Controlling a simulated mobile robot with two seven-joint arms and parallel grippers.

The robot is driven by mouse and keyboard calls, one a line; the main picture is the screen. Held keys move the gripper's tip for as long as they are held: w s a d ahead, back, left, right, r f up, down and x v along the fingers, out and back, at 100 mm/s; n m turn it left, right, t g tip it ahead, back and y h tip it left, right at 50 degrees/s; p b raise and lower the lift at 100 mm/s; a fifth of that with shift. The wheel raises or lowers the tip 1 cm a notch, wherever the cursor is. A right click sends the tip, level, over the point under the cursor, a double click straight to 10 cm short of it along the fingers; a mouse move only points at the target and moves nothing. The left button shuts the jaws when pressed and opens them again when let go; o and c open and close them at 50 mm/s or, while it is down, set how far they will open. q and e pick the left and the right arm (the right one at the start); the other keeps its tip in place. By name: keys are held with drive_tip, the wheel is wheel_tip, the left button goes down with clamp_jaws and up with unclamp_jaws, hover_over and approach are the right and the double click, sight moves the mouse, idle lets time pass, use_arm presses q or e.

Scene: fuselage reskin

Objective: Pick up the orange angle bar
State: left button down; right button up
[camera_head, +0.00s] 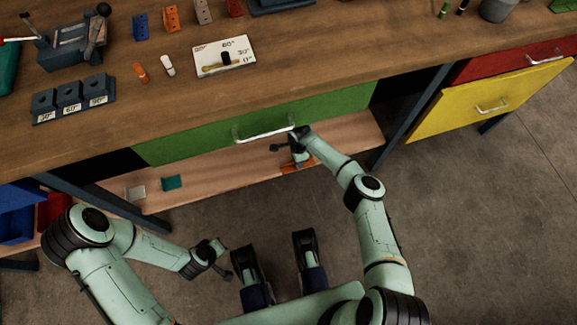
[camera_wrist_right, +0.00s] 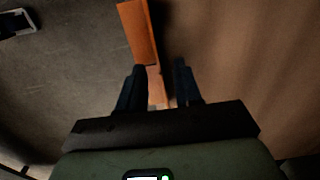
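The orange angle bar (camera_head: 298,166) lies on the lower wooden shelf near its front edge, partly hidden in the head view by my right gripper (camera_head: 290,160). In the right wrist view, the orange bar (camera_wrist_right: 138,32) runs from the top edge down between the fingers of my right gripper (camera_wrist_right: 158,88). The fingers are apart, one on each side of the bar's near end, with a small gap showing; I cannot tell whether either touches it. My left gripper (camera_head: 222,268) is over the floor at lower left, away from the bar, and its fingers are too small to judge.
The green drawer (camera_head: 250,125) with its handle is just above the shelf (camera_head: 230,178). A teal block (camera_head: 172,183) and a pale block (camera_head: 136,193) lie on the shelf's left. Blue bins (camera_head: 17,215) stand at left.

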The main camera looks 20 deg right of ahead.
drive_tip(key=shift+f, duration=0.35)
drive_tip(key=shift+r, duration=0.1)
clamp_jaws()
